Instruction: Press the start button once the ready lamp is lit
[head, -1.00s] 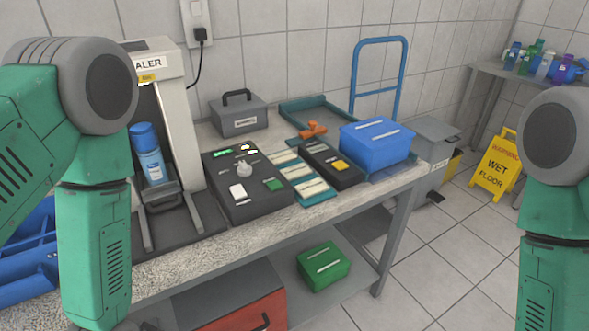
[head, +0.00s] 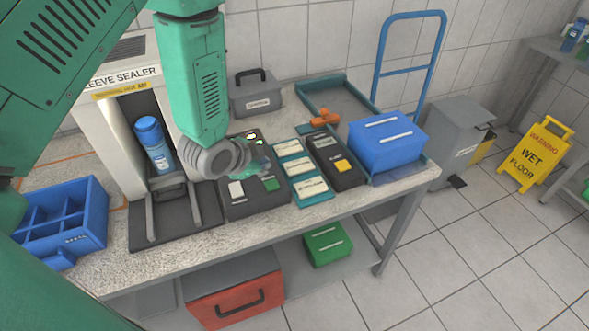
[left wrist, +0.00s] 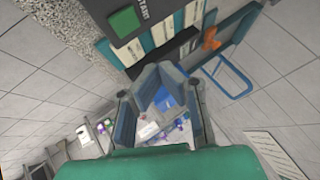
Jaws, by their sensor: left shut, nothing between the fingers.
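The dark control box (head: 240,207) stands on the bench in the head view. Its green button (head: 270,184) shows right of a white button (head: 236,189). The green button also shows in the left wrist view (left wrist: 124,22), with "START" beside it. A bright yellow-white lamp (head: 253,136) glows at the box's back edge; its label is unreadable and my wrist hides part of the panel. My left gripper (head: 260,164) is over the box, above and behind the green button. In the left wrist view its fingers (left wrist: 159,73) are together and empty, apart from the button. My right gripper is out of view.
The sleeve sealer (head: 120,110) with a blue bottle (head: 154,148) stands left of the box. A blue divided tray (head: 75,215) is far left.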

